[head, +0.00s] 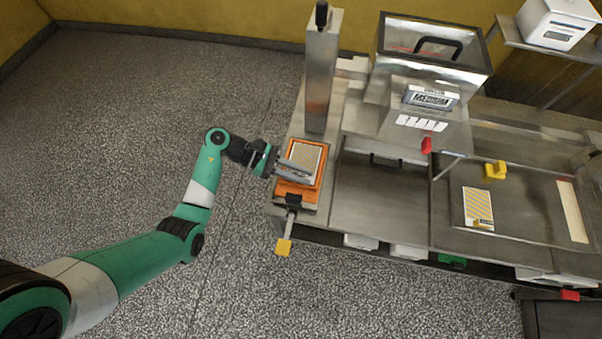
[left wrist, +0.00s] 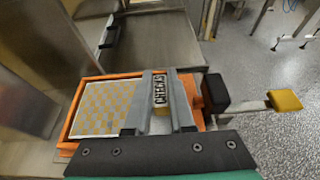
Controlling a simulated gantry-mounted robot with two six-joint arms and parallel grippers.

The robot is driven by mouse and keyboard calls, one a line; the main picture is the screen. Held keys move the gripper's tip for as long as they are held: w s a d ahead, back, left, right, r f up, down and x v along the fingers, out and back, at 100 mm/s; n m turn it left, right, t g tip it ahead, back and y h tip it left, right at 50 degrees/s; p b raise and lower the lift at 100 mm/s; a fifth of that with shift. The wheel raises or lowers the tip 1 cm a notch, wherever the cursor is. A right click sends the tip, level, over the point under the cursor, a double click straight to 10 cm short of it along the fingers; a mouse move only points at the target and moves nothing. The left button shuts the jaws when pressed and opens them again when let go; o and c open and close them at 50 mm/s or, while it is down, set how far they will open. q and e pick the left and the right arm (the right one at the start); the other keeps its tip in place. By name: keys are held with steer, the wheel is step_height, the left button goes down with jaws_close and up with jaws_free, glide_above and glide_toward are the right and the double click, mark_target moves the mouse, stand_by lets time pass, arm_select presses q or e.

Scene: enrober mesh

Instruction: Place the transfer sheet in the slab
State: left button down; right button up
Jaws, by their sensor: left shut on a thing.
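A flat sheet with a pale yellow and white checker pattern, which looks like the transfer sheet (left wrist: 105,108), lies within an orange frame (left wrist: 72,128), which I take for the slab. In the head view the sheet (head: 306,154) looks grey-beige inside the orange frame (head: 296,194). My left gripper (head: 296,171) reaches over the frame from the left. In the left wrist view its fingers (left wrist: 163,78) are shut on the sheet's end, either side of a label reading CHECKS. Whether the sheet rests on the bottom or is held just above it is unclear. My right gripper is not in view.
A tall metal column (head: 321,85) stands just behind the frame. A yellow-tipped handle (head: 284,246) sticks out in front. To the right are a hopper marked MEDIUM (head: 430,97) and a tray (head: 516,225) with a yellow-striped card (head: 478,208).

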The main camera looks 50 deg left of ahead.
arm_select(q)
steer(key=shift+f, duration=0.1)
steer(key=shift+f+b, duration=0.15)
steer(key=shift+b, duration=0.15)
steer(key=c, duration=0.8)
jaws_free()
steer(key=shift+r+p, duration=0.3)
steer(key=shift+s+a+r, duration=0.15)
steer(key=shift+s+a, duration=0.05)
steer(key=shift+a, duration=0.1)
steer(key=v, duration=1.1)
steer(key=shift+a, duration=0.1)
